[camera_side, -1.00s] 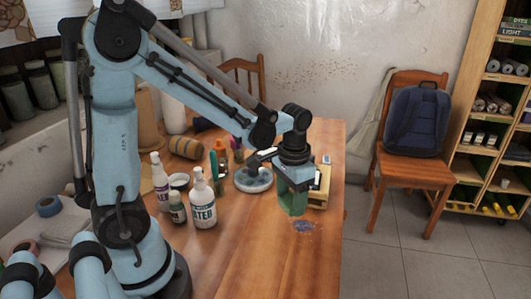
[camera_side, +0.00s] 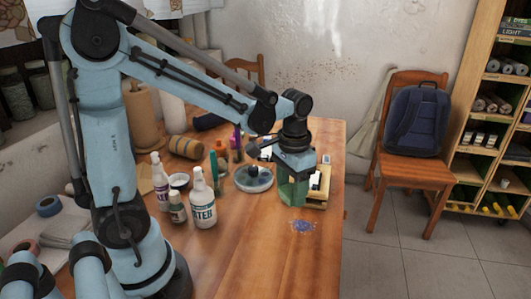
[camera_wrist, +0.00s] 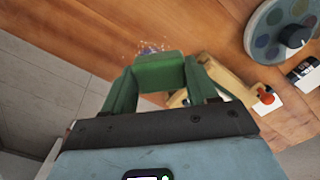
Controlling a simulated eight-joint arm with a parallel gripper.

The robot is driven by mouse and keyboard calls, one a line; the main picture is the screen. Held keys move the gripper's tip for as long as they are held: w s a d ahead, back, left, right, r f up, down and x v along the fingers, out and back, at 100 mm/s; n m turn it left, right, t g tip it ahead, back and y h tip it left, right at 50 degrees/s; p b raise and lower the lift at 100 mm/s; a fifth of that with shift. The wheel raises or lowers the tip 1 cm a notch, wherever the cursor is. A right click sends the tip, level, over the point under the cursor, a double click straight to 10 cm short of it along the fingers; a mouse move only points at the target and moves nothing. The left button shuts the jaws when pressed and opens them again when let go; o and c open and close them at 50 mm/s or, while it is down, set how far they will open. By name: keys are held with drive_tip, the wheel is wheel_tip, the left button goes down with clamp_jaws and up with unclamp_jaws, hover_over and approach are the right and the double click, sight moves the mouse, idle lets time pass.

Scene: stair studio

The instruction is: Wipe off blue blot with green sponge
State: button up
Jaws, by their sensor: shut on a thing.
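The blue blot (camera_side: 302,226) is a speckled blue patch on the wooden table, near its right edge. In the wrist view it shows partly (camera_wrist: 149,48), just beyond the sponge. The green sponge (camera_wrist: 160,73) is a block pinched between the green fingers of my gripper (camera_wrist: 158,80). In the side view my gripper (camera_side: 293,192) points down behind the blot, beside the wooden tray. The sponge is hard to tell from the fingers there. The sponge appears to be off the blot.
A wooden tray (camera_side: 318,204) with small items stands right beside my gripper. A round paint palette (camera_side: 254,184) lies to its left. White bottles (camera_side: 202,203) stand farther left. The table front (camera_side: 250,260) is clear. The table's right edge is close to the blot.

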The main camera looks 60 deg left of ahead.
sight(292, 224)
drive_tip(key=shift+f, duration=0.1)
drive_tip(key=shift+f, duration=3.5)
drive_tip(key=shift+w+d+f, duration=0.15)
drive_tip(key=shift+f, duration=0.15)
drive_tip(key=shift+c, duration=0.4)
drive_tip(key=shift+w+d+f, duration=0.15)
drive_tip(key=shift+w+d, duration=2.2)
drive_tip(key=shift+s+a, duration=0.35)
drive_tip(key=shift+a, duration=0.05)
drive_tip(key=shift+s+a, duration=1.85)
drive_tip(key=shift+s, duration=0.05)
drive_tip(key=shift+s+a+r, duration=0.15)
drive_tip(key=shift+r, duration=0.45)
drive_tip(key=shift+s+a+r, duration=0.1)
drive_tip(key=shift+s+r, duration=0.05)
drive_tip(key=shift+r, duration=3.3)
